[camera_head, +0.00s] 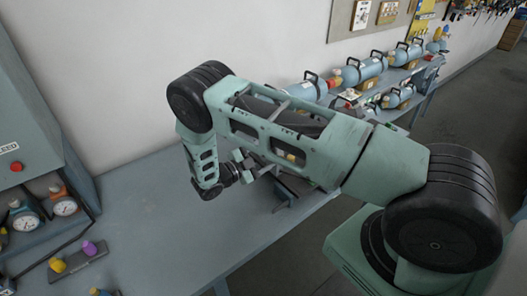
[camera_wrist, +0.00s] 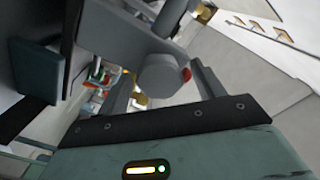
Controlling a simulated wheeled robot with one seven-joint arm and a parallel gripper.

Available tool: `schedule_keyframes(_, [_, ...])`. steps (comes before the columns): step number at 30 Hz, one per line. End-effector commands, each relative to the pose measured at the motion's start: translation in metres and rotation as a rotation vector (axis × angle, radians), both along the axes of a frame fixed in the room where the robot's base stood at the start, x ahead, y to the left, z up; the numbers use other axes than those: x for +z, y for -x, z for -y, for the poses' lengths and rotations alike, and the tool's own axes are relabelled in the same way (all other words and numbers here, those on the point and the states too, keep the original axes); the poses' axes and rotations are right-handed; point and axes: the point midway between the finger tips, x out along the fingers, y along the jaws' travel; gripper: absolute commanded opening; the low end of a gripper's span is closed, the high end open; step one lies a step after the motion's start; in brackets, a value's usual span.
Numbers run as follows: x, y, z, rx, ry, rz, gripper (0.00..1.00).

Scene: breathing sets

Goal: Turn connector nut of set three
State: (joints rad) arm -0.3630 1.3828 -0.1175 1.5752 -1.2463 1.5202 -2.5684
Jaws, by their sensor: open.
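In the wrist view, my gripper (camera_wrist: 165,92) is open, its two grey fingers standing up from a dark plate. A dark grey rounded knob with a red mark, likely a connector nut (camera_wrist: 163,76), shows between the fingers. I cannot tell whether either finger touches it. In the head view, my gripper (camera_head: 250,165) is small and partly hidden behind my forearm. Several blue breathing-set cylinders (camera_head: 364,70) lie on the bench at the back right. I cannot tell which one is set three.
The blue-grey bench (camera_head: 165,200) has clear room at the left and front. A cabinet with gauges (camera_head: 64,206) stands at the left edge. A small block with yellow and purple knobs (camera_head: 78,258) lies near it. A wall (camera_head: 230,40) rises behind the bench.

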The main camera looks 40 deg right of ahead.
Motion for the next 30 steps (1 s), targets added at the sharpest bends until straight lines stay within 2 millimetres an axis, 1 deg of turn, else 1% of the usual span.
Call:
schedule_keyframes(9, [-0.0004,-0.0004,0.0029,0.001,-0.001,0.0,0.67])
schedule_keyframes(10, [-0.0003,-0.0003,0.0029,0.001,-0.001,0.0,0.62])
schedule_keyframes(11, [-0.0003,-0.0003,0.0029,0.001,-0.001,0.0,0.54])
schedule_keyframes(12, [-0.0003,-0.0003,0.0028,0.001,-0.001,0.0,0.42])
schedule_keyframes(14, [-0.0003,-0.0003,0.0028,0.001,-0.001,0.0,0.26])
schedule_keyframes(15, [-0.0003,-0.0003,0.0028,0.001,-0.001,0.0,0.23])
schedule_keyframes(23, [-0.0013,-0.0001,0.0025,0.0,-0.002,0.016,0.23])
schedule_keyframes(30, [-0.0028,-0.0003,0.0021,0.002,-0.005,0.121,0.23])
